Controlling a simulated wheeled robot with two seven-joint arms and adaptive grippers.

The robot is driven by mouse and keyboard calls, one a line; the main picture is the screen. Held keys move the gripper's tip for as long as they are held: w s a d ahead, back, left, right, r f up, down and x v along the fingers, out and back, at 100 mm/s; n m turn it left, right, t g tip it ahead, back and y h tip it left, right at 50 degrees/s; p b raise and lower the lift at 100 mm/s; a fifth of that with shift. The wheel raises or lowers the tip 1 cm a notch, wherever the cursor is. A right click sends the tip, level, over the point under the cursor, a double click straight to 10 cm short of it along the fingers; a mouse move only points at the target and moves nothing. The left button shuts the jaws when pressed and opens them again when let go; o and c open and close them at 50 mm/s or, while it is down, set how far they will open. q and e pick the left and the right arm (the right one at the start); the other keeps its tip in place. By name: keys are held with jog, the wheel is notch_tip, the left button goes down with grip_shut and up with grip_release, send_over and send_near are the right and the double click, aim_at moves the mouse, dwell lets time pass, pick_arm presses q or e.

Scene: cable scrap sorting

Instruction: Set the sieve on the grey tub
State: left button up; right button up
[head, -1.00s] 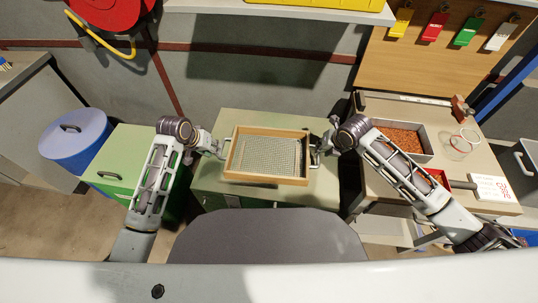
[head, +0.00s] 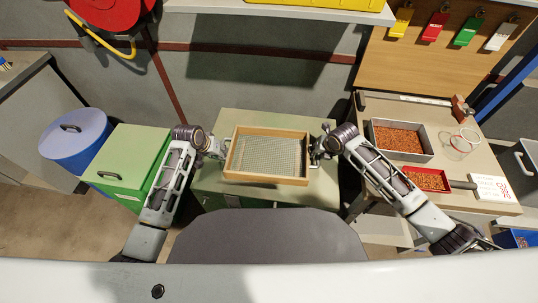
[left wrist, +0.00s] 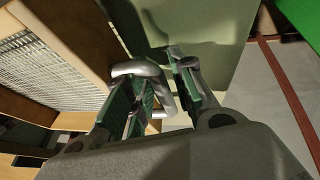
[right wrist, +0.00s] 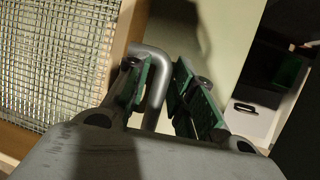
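The sieve (head: 268,155), a wooden frame with wire mesh and a metal handle at each side, lies on the pale green cabinet top (head: 237,117). My left gripper (head: 218,148) is at its left handle. In the left wrist view the open left fingers (left wrist: 160,92) stand on both sides of the handle bar (left wrist: 132,68). My right gripper (head: 318,150) is at the right handle. In the right wrist view the open right fingers (right wrist: 160,85) stand around that handle (right wrist: 152,58), with a gap showing. I cannot identify the grey tub with certainty.
At right, a table holds a metal tray of copper-coloured granules (head: 428,148), a red tray (head: 447,187) and clear rings (head: 470,135). A grey bin (head: 524,158) stands at the right edge. A blue drum (head: 72,150) and a green box (head: 120,160) stand at left.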

pick_arm(q)
jog(key=shift+c, duration=0.4)
pick_arm(e)
jog(key=shift+c, duration=0.3)
pick_arm(q)
grip_shut()
pick_arm(e)
grip_shut()
